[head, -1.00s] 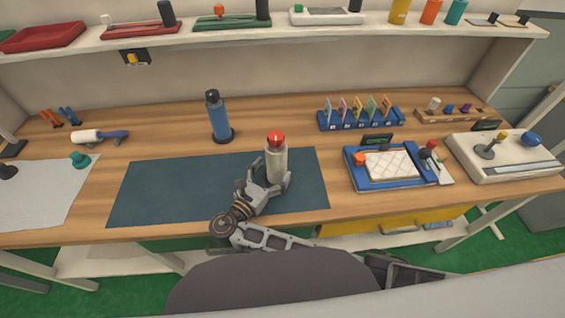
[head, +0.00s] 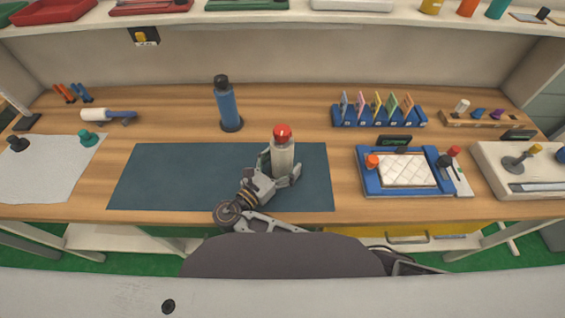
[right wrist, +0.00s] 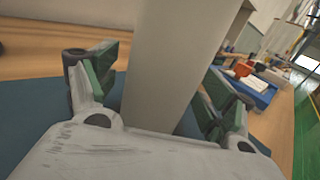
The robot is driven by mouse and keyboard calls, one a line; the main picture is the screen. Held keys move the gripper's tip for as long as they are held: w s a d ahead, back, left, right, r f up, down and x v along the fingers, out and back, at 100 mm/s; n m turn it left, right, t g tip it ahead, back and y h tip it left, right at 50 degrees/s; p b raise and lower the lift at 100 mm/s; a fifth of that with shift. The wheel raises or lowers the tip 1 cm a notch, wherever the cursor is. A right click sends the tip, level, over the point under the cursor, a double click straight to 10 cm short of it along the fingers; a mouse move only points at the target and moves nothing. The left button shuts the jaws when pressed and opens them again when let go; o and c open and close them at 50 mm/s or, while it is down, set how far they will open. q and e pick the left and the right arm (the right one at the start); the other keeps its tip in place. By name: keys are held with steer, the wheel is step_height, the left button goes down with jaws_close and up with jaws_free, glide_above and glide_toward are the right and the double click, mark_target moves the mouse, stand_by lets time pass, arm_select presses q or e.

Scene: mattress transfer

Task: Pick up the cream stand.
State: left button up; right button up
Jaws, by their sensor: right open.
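The cream stand (head: 283,158), an upright cream cylinder with a red top, stands on the dark mat (head: 170,178) in the head view. My right gripper (head: 280,176) is low at the stand, with its fingers on either side of it. In the right wrist view the stand (right wrist: 178,60) rises between the two green-padded fingers (right wrist: 155,95), which are apart. A gap shows at the left finger; contact at the right finger is hard to tell. The stand's base is hidden by the gripper. My left gripper is not in view.
A blue bottle (head: 228,108) stands behind the mat, left of the stand. A blue tray (head: 363,182) with a white quilted pad lies to the right. A blue rack (head: 345,122) with coloured cards is behind it. The mat's left half is clear.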

mark_target(276, 146)
steer(key=c, duration=0.7)
jaws_close()
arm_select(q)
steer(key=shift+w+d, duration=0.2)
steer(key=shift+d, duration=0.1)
arm_select(e)
steer(key=shift+r, duration=0.1)
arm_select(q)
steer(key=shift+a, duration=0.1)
arm_select(e)
steer(key=shift+w, duration=0.1)
steer(key=shift+r, duration=0.85)
step_height(276, 146, up, 6)
steer(key=shift+r+p, duration=0.15)
steer(key=shift+p, duration=0.2)
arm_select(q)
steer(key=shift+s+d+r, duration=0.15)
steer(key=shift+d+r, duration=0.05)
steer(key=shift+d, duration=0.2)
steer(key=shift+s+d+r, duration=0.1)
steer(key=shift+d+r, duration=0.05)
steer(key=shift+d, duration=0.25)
arm_select(e)
steer(key=shift+r, duration=1)
